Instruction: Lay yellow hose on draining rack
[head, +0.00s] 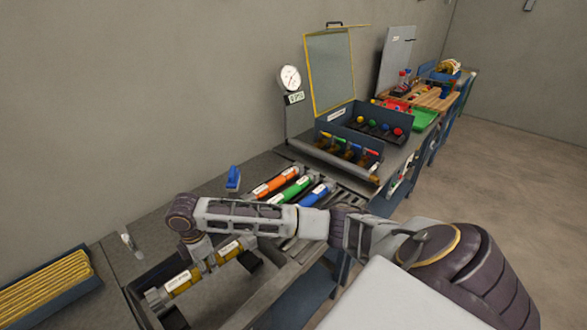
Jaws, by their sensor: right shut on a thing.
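The yellow hose (181,281) is a short yellow cylinder with white labels and grey ends, at the lower left of the head view. My right gripper (209,263) points down and is shut around its middle. The hose is over or in a dark tray (146,283); I cannot tell whether it touches it. The draining rack (345,203) is a grey slatted rack right of the hose. Orange (276,181), green (291,189) and blue (314,194) hoses lie side by side there. My right forearm covers part of the rack's front. My left gripper is not in view.
A blue-handled item (233,178) stands behind the hoses. A pressure gauge (289,78) and an open box (350,147) with coloured parts stand farther back. A blue tray with yellow strips (45,291) is at far left. Bare rack slats show right of the blue hose.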

